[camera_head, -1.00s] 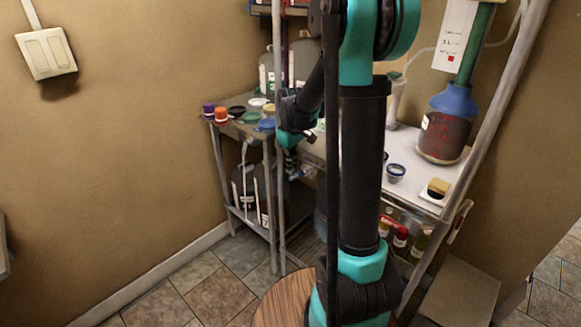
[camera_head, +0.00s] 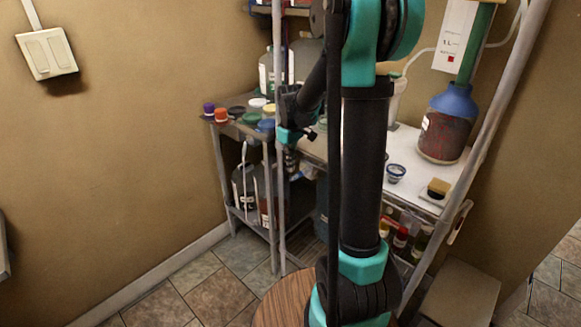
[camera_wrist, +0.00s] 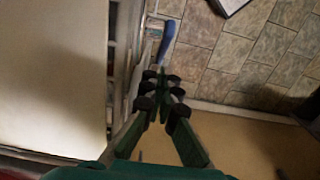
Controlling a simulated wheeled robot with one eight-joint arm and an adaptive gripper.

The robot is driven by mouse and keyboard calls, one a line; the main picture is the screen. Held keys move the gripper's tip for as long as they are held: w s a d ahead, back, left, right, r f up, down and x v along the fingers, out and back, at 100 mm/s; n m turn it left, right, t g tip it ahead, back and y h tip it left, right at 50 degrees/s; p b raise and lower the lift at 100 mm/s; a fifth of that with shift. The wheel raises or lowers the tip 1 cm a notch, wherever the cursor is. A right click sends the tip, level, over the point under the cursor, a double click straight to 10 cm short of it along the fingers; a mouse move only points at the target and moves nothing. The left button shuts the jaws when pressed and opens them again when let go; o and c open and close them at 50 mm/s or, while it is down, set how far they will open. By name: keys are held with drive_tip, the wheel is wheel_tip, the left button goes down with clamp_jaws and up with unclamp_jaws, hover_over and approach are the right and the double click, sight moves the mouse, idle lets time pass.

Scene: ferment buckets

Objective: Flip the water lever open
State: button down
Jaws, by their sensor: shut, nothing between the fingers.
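A slim blue piece (camera_wrist: 167,38), which looks like the water lever, shows beyond my fingertips in the wrist view, beside a pale pipe-like part. In the head view a small pale-blue and white fitting (camera_head: 307,172) sits under the table edge, just right of my gripper (camera_head: 291,166). It is too small there to make out the lever's position. My gripper (camera_wrist: 158,88) is shut and empty, its dark fingertips close together in the wrist view. It points down beside the table's front edge. The fingers appear near the blue piece; I cannot tell whether they touch it.
The white table (camera_head: 426,160) carries a blue-topped carboy (camera_head: 447,125), a small cup (camera_head: 395,173) and a brush-like block (camera_head: 438,188). A side shelf holds colored lids (camera_head: 221,115) and dark jugs below. A metal post stands close to my gripper. Tiled floor (camera_head: 215,300) is open at front left.

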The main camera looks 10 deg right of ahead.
drive_tip(key=shift+w+a+r, duration=0.25)
drive_tip(key=shift+w+r, duration=0.05)
drive_tip(key=shift+r, duration=0.05)
wheel_tip(320, 180, up, 12)
drive_tip(key=w+a, duration=0.1)
drive_tip(key=w, duration=0.1)
drive_tip(key=s+d+f+m+t, duration=0.2)
drive_tip(key=s+f+m, duration=0.1)
drive_tip(key=s+f, duration=0.55)
drive_tip(key=s+d+f+m+t, duration=0.1)
drive_tip(key=s+d+f+m, duration=0.3)
drive_tip(key=s, duration=0.8)
drive_tip(key=w+a+r+n+g, duration=0.1)
drive_tip(key=w+a+r+n, duration=0.1)
drive_tip(key=w+r, duration=0.35)
drive_tip(key=w+a+r+n+g, duration=0.1)
drive_tip(key=w+a+r+n, duration=0.15)
drive_tip(key=w, duration=0.55)
drive_tip(key=w+a+r+n+g, duration=0.1)
drive_tip(key=w+a+r+n, duration=0.15)
drive_tip(key=w, duration=0.45)
drive_tip(key=f, duration=0.3)
drive_tip(key=s+d+f, duration=0.1)
drive_tip(key=f, duration=0.3)
drive_tip(key=s+d+f, duration=0.1)
drive_tip(key=f, duration=0.2)
drive_tip(key=shift+f, duration=0.4)
drive_tip(key=shift+s+d+f, duration=0.3)
drive_tip(key=shift+s+f, duration=0.15)
drive_tip(key=shift+f, duration=0.05)
